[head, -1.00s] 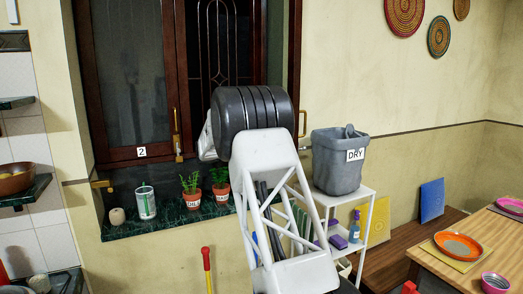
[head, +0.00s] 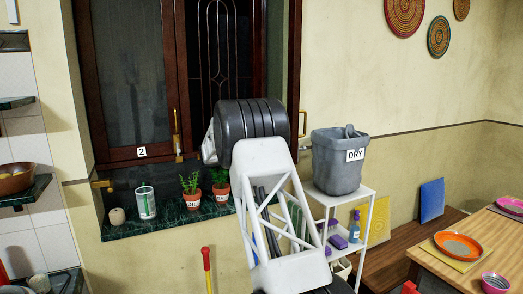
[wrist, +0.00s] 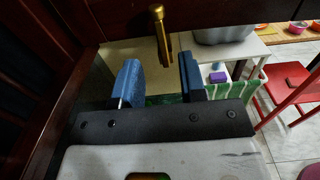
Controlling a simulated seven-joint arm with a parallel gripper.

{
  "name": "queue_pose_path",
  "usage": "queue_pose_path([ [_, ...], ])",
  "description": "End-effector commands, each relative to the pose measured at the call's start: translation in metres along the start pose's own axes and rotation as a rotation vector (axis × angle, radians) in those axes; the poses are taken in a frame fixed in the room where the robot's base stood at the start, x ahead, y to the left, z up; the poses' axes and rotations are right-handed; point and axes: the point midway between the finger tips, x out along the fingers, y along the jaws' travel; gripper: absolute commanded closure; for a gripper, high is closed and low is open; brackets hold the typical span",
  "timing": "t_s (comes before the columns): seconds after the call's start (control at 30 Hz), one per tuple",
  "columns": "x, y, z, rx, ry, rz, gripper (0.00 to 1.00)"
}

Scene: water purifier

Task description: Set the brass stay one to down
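In the wrist view, a brass fitting (wrist: 162,38) with a round knob end and a narrow bar stands out by the dark wooden frame. It lies ahead of my gripper (wrist: 158,80), in line with the gap between the two blue fingers. The fingers are apart with nothing between them; I see no contact with the brass. I cannot read a number on this fitting. In the head view, my arm hides my gripper and part of the right window sash. A brass piece (head: 178,152) shows at the bottom of the left sash, next to a "2" label (head: 141,152).
Potted plants (head: 191,190) and a glass (head: 146,203) stand on the green sill (head: 165,221). A grey "DRY" bin (head: 338,172) tops a white shelf (head: 365,205) right of my arm. A brass handle (head: 302,124) shows on the right frame.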

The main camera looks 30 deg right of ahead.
Motion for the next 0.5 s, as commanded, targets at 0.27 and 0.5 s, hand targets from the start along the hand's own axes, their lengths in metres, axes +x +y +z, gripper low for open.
queue_pose_path([
  [0.27,0.034,-0.001,0.0,0.0,0.0,-0.001,0.62],
  [0.5,0.057,-0.001,0.0,0.0,0.0,-0.002,0.62],
])
